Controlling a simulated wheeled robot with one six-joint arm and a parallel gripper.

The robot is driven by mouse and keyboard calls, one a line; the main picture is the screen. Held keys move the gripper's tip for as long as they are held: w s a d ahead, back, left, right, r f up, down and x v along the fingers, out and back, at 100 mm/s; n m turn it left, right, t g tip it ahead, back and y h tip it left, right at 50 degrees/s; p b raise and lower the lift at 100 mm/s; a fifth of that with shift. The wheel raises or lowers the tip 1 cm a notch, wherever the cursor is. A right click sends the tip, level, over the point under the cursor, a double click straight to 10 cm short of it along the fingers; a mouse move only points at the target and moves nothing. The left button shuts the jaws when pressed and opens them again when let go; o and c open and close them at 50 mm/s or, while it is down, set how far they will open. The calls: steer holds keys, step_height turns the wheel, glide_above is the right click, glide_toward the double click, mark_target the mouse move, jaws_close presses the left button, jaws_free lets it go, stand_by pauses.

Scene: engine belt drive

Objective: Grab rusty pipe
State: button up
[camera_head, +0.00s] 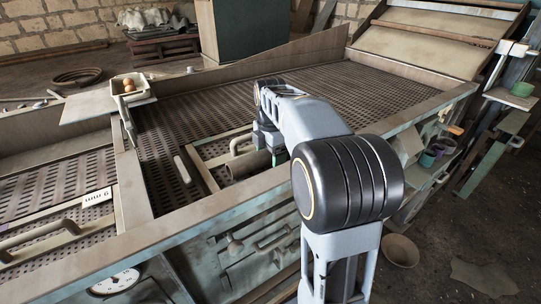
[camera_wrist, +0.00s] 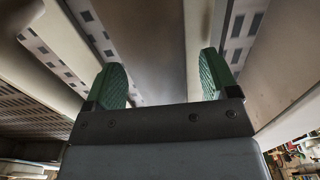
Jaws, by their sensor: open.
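The rusty pipe (camera_head: 248,165) is a short, dark brown cylinder lying in the framed recess of the grated bench top in the head view. My gripper (camera_head: 274,160) is at the pipe's right end, partly hidden by my arm; a bit of green finger shows there. In the wrist view my gripper (camera_wrist: 162,82) is open, with its two green fingers wide apart. A smooth grey-brown surface fills the gap between them; I cannot tell if it is the pipe. Contact between fingers and pipe cannot be seen.
Pale handles (camera_head: 182,169) and (camera_head: 241,143) stand close around the pipe. The perforated bench top (camera_head: 300,93) behind is mostly clear. A bowl (camera_head: 401,250) is on the floor at the right.

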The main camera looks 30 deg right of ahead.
jaws_close()
stand_by(0.8)
